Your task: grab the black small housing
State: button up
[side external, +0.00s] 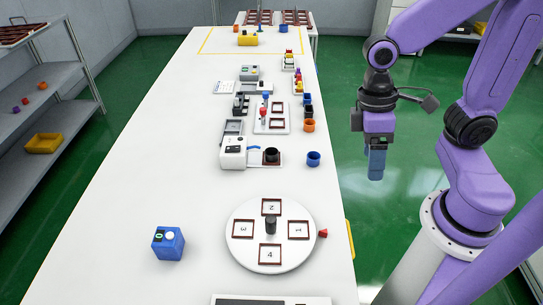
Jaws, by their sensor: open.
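A small black cup-like housing (308,112) stands near the right edge of the white table, between a blue housing (307,99) and an orange one (308,125). Another black round housing (271,155) sits on the plate beside the white machine. I cannot tell their exact sizes. My gripper (377,173) is open and points down. In the picture it hangs to the right of the table, over the green floor, apart from every housing. Its fingers overlap from this side, and nothing shows between them.
A separate blue housing (313,158) stands near the right edge. A white turntable (240,258) with numbered frames and a dark central post lies in front. A blue button box (168,243) is at left. The table's left half is mostly clear.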

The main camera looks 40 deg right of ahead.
jog(key=w+d+f+m+g+y, duration=0.1)
jog(key=w+f+m+g+y, duration=0.15)
jog(key=w+m, duration=0.45)
jog(key=w+d+f+m+g+y, duration=0.1)
jog(key=w+d+f+m+y, duration=0.1)
jog(key=w+m+y, duration=0.35)
jog(key=w+d+f+m+t+y, duration=0.3)
jog(key=w+d+m+t, duration=0.1)
jog(key=w+d+m, duration=0.3)
jog(key=w+d+f+m+t+y, duration=0.2)
jog(key=w+d+f+m+t, duration=0.2)
jog(key=w+d+m, duration=0.35)
send_near(266, 156)
jog(key=shift+w+f, duration=0.3)
jog(key=shift+f, duration=0.2)
jog(key=shift+x, duration=2.75)
jog(key=shift+s+r, duration=0.1)
jog(key=shift+s, duration=0.1)
jog(key=c, duration=1.2)
